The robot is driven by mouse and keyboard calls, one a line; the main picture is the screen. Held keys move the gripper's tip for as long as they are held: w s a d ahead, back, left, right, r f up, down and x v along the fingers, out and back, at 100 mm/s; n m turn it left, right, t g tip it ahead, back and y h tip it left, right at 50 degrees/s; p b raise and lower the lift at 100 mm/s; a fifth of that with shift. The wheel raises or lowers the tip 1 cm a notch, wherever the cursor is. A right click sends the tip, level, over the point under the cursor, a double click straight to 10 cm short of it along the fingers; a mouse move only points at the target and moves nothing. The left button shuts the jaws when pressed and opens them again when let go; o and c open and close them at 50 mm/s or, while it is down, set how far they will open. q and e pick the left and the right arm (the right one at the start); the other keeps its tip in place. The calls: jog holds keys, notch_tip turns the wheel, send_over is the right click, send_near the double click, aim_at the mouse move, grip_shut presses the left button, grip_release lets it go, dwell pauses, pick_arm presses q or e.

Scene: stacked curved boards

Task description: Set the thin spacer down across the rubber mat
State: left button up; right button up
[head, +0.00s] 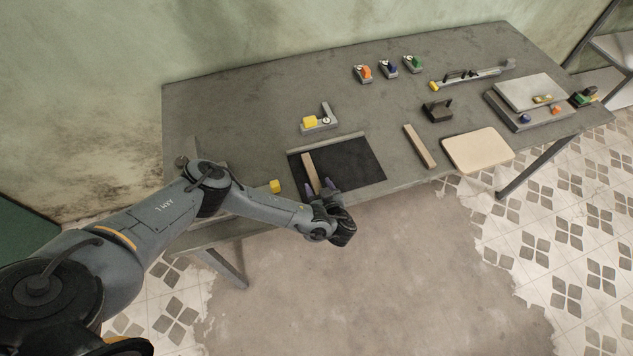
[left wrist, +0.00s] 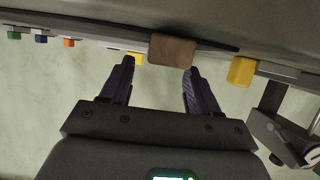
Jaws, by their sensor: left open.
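The black rubber mat (head: 362,172) lies at the table's front edge. A thin wooden spacer strip (head: 311,174) lies across its left part, running from back to front. A similar wooden strip (head: 419,146) lies on the table right of the mat. My left gripper (head: 320,186) is at the mat's front edge, by the near end of the strip on the mat. In the left wrist view, the left gripper (left wrist: 160,68) is open, and the strip's brown end (left wrist: 172,50) shows just beyond and between the fingertips. The right gripper is out of view.
A yellow block (head: 275,186) sits left of the mat and shows in the left wrist view (left wrist: 242,70). A pale board (head: 478,150) lies at the right front edge. A grey fixture with a yellow block (head: 311,121) stands behind the mat. A dark handled block (head: 437,110) stands farther right.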

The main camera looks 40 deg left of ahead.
pick_arm(q)
jog(key=s+d+r+m+g+h, duration=0.2)
jog(key=s+d+m+h, duration=0.3)
jog(key=s+d, duration=0.65)
jog(key=s+d+r+m+g+h, duration=0.3)
jog(key=s+d+h, duration=0.4)
jog(key=d, duration=0.8)
jog(key=s+a+r+m, duration=0.2)
jog(key=s+a+m, duration=0.1)
jog(key=a, duration=0.5)
jog(key=s+a+r+m+t, duration=0.1)
jog(key=s+a, duration=0.3)
jog(key=a, duration=0.4)
jog(key=shift+a+r+m+t, duration=0.3)
jog(key=shift+a+r+m, duration=0.1)
jog(key=shift+r+m, duration=0.5)
